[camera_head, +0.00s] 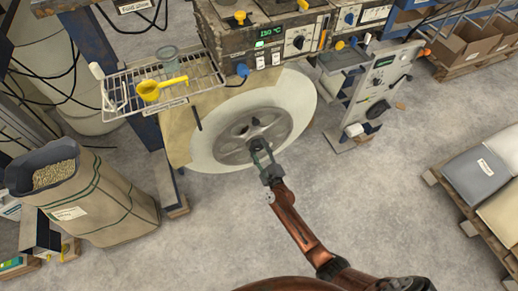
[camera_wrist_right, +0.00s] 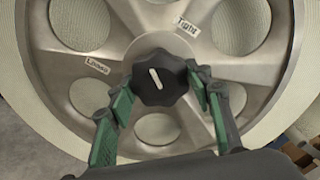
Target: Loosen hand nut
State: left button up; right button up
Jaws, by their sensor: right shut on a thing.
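The hand nut (camera_wrist_right: 168,86) is a black lobed knob with a white line, at the centre of a grey metal wheel (camera_wrist_right: 200,48). The white line is tilted slightly left of upright. A label on the left spoke appears to read "Loosen" (camera_wrist_right: 97,66), and one at the upper right reads "Tight" (camera_wrist_right: 187,25). My right gripper (camera_wrist_right: 166,88) is shut on the nut, with one green-padded finger on each side. In the head view my right gripper (camera_head: 262,158) reaches the wheel hub (camera_head: 235,142) and mostly hides the nut. My left gripper is not in view.
The wheel carries a large pale roll (camera_head: 302,95) under the machine (camera_head: 265,35). A wire rack (camera_head: 203,72) with a yellow scoop (camera_head: 150,90) is at upper left. A sack of pellets (camera_head: 105,200) stands left, and a loaded pallet (camera_head: 450,205) right. The floor between is clear.

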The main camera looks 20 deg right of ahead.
jog(key=n, duration=0.4)
jog(key=shift+n+p, duration=0.3)
jog(key=shift+p, duration=0.1)
jog(key=n, duration=0.2)
jog(key=shift+r+n, duration=0.1)
jog(key=shift+n, duration=0.3)
jog(key=n+p, duration=0.1)
jog(key=n, duration=0.2)
jog(key=shift+d+n, duration=0.1)
jog(key=shift+n, duration=0.8)
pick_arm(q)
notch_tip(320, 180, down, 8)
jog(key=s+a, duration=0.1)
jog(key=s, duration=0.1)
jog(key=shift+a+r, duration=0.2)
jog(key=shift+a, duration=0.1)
pick_arm(e)
jog(key=shift+n, duration=0.4)
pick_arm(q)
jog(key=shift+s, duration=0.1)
pick_arm(e)
jog(key=o, duration=1.2)
jog(key=s, duration=1.2)
jog(key=shift+d, duration=0.15)
